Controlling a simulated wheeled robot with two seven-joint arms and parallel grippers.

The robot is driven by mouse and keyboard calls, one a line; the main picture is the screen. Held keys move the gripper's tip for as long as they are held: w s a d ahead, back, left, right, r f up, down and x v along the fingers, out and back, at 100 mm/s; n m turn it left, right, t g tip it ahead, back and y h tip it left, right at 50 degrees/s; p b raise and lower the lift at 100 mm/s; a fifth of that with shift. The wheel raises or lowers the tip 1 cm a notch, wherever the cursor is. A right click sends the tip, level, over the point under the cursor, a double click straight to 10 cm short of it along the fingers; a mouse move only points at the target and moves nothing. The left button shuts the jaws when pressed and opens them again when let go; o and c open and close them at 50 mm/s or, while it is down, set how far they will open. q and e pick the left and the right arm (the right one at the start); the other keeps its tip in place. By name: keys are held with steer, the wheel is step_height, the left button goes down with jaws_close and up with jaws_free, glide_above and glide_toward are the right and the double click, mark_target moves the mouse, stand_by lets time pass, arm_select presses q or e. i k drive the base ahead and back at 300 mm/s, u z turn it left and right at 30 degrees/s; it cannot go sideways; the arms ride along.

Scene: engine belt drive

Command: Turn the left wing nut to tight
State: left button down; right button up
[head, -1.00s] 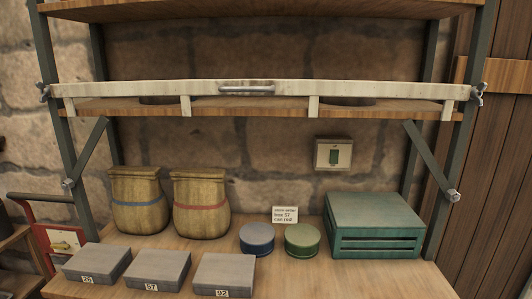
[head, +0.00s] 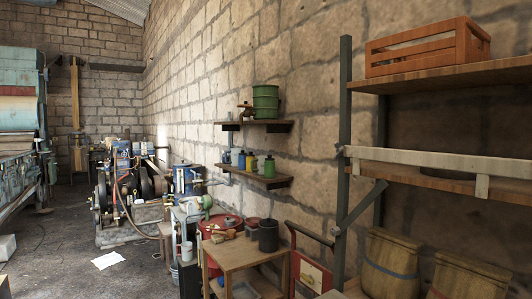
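A small metal fitting that looks like a wing nut (head: 340,150) sits at the left end of the pale bar (head: 440,162), where the bar meets the dark shelf post (head: 344,110). It is small in the head view, and I cannot tell whether it is tight or loose. A second small fitting (head: 336,231) sits lower on the post, at the foot of a diagonal brace. The right end of the bar is outside the frame. Neither of my grippers is in view.
An orange crate (head: 425,47) stands on the upper shelf and sacks (head: 390,262) stand below. A small wooden table (head: 243,252) stands left of the rack. Engine machinery (head: 135,190) is further back. Open floor (head: 60,240) lies at the left, with a paper sheet (head: 108,260).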

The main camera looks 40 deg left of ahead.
mark_target(340, 149)
steer(key=u, duration=1)
steer(key=k, duration=0.25)
steer(key=u, duration=3.65)
steer(key=i, duration=0.15)
steer(key=z, duration=1.95)
steer(key=i, duration=1.75)
steer(key=z, duration=1.4)
steer(key=i, duration=0.8)
steer(key=z, duration=0.8)
